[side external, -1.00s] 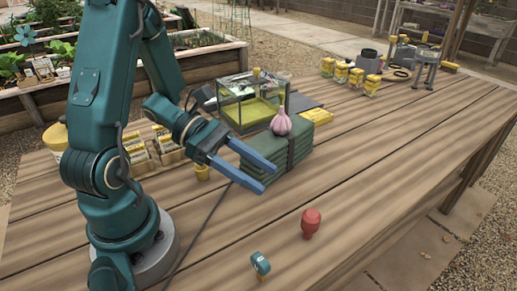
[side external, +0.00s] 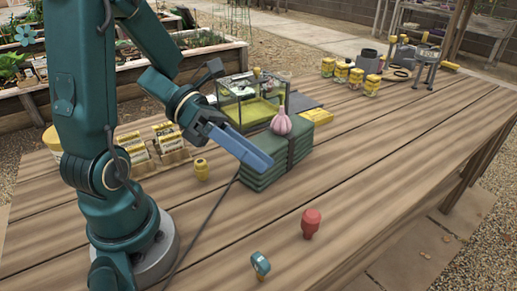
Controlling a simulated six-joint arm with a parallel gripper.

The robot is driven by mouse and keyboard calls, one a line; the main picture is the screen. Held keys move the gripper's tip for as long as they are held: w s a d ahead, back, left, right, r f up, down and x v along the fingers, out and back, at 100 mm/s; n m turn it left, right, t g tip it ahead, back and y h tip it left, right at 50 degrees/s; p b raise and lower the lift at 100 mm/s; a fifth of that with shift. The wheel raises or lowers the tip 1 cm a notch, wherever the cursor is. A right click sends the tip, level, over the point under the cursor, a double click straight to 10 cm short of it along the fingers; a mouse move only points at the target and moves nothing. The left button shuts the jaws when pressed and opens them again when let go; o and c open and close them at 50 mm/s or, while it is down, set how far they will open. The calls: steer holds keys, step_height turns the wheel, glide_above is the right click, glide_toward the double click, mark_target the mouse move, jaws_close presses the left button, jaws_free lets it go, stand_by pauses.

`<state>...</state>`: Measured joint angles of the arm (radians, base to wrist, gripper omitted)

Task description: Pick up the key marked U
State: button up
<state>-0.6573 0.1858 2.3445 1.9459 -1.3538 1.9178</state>
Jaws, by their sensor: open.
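No letter U can be read on anything here, so I cannot tell which thing is the marked key. Three small pieces stand apart on the wooden table: a red knob-like piece (side external: 311,223) at the front, a teal piece with a round, pale-faced head (side external: 260,264) at the near edge, and a small yellow piece (side external: 201,170) left of the green stack. My gripper (side external: 258,159) is open and empty, seen nearly edge-on, so its fingers overlap. It hangs in front of the left end of the green stack, above the table, right of the yellow piece.
A strapped green stack (side external: 298,158) carries a pink garlic-like bulb (side external: 281,123). Behind it is a glass box (side external: 238,108). Yellow packets (side external: 133,148) stand at left, several yellow jars (side external: 342,72) at the back. A dark cable crosses the table. The right front is clear.

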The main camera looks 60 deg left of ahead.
mark_target(260, 267)
steer(key=s+d+n+g+h, duration=0.1)
steer(key=s+d+n+g, duration=0.15)
steer(key=n, duration=1.05)
steer(key=s+d+n+g, duration=0.2)
steer(key=s+d+n, duration=0.1)
steer(key=n, duration=0.9)
steer(key=f, duration=1.1)
steer(key=shift+a+f, duration=0.3)
steer(key=shift+x, duration=2.6)
steer(key=shift+s, duration=0.1)
jaws_close()
